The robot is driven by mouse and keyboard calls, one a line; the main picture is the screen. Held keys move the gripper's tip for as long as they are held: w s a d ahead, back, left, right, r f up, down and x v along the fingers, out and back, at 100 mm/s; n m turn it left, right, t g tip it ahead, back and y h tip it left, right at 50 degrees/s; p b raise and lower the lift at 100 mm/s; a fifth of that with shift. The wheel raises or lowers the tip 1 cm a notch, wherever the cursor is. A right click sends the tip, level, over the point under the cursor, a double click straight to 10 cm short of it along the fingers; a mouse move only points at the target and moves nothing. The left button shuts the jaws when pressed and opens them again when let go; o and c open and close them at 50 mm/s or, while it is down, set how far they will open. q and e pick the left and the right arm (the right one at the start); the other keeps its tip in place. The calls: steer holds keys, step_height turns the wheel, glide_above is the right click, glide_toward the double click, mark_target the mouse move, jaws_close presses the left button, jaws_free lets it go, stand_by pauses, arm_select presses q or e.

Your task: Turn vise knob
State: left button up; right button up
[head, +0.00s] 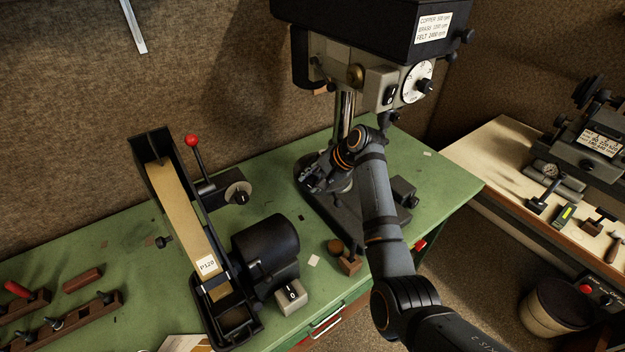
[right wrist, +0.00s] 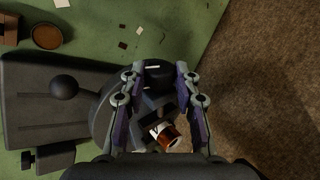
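My right arm reaches over the green bench to the drill press, and its gripper (head: 318,176) is low beside the press column. In the right wrist view the gripper (right wrist: 161,76) has its two fingers apart. Between and below them are dark parts and a small orange-brown cylinder with a white patch (right wrist: 163,134); contact with these cannot be told. A round grey plate (right wrist: 108,118) lies beneath. A black ball knob on a short stem (right wrist: 64,87) is left of the fingers, apart from them. I cannot tell for sure which part is the vise knob. My left gripper is out of view.
The drill press head (head: 362,28) hangs above my arm. A belt sander (head: 262,245) and a red-knobbed lever (head: 192,141) stand to the left. A small wooden block (head: 350,265) is near the bench's front edge. A second bench (head: 500,150) stands right, across a floor gap.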

jaws_close()
steer(key=shift+a+r+h, duration=0.1)
steer(key=shift+h, duration=0.5)
steer(key=o, duration=0.7)
jaws_free()
steer(key=v, duration=1.2)
steer(key=shift+w, duration=0.3)
steer(key=shift+r, duration=0.1)
